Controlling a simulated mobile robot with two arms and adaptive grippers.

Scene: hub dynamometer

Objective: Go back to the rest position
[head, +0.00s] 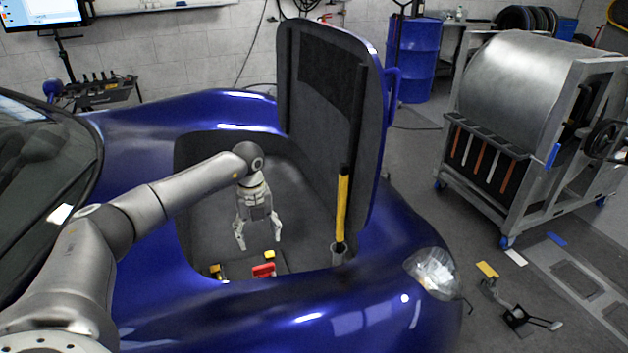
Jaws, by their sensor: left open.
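My left arm reaches in from the left over the front of a blue car (330,312). My left gripper (260,246) hangs pointing down inside the open front trunk (205,215), its fingers apart with nothing between them. Below it on the trunk floor are a red object (264,270), a small yellow object (269,254) and another yellow piece (217,271) further left. The gripper looks just above these, but I cannot tell the exact gap. My right gripper is not in view.
The raised lid (330,110) stands right of my gripper. A black and yellow upright bar (343,205) stands at the trunk's right edge. A metal drum machine (515,85) is at the right, a blue barrel (418,60) behind. Yellow and black items (515,317) lie on the floor.

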